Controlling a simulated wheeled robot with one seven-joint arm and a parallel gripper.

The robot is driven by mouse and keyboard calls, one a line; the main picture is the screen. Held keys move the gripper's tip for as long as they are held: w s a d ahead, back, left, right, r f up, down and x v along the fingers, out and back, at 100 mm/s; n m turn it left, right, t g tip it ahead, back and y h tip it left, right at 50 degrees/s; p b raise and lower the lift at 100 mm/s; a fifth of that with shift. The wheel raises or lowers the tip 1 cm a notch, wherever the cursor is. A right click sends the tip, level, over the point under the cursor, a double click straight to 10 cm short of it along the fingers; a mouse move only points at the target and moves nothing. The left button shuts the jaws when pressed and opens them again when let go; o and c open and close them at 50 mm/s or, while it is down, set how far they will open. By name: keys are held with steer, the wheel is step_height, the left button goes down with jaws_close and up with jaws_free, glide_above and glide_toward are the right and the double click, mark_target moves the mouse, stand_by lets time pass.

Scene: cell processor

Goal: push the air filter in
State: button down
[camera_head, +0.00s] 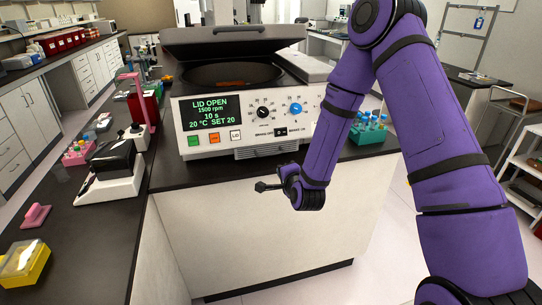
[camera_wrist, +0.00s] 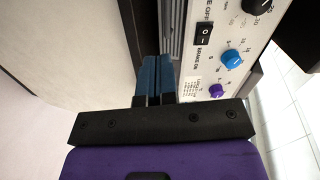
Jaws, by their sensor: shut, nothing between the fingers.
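The centrifuge (camera_head: 215,140) stands on the counter with its lid open; its display reads "LID OPEN". The air filter looks to be the grey ridged strip (camera_head: 268,149) low on its front, below the switch, and it seems to stick out a little past the front panel. The strip also shows in the wrist view (camera_wrist: 177,28), just beyond the fingers. My gripper (camera_head: 262,186) is shut and empty, in front of the white cabinet below the strip. Its blue fingertips (camera_wrist: 156,59) lie together close to the strip; I cannot tell whether they touch it.
The black counter edge (camera_head: 330,158) runs under the centrifuge, above a white cabinet (camera_head: 240,225). A black and white device (camera_head: 112,170) and a yellow box (camera_head: 24,262) are on the left bench.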

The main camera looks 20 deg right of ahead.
steer(key=m, duration=0.2)
glide_toward(269, 148)
steer(key=shift+t+h, duration=0.3)
steer(key=w+f, duration=0.2)
steer(key=w, duration=0.1)
steer(key=shift+w+a+f, duration=0.1)
steer(key=shift+a+f, duration=0.15)
steer(key=shift+a, duration=0.15)
steer(key=shift+w, duration=0.15)
steer(key=x, duration=0.3)
steer(key=shift+w+r, duration=0.25)
steer(key=shift+r, duration=0.1)
steer(key=shift+w+r, duration=0.2)
steer(key=shift+w, duration=0.15)
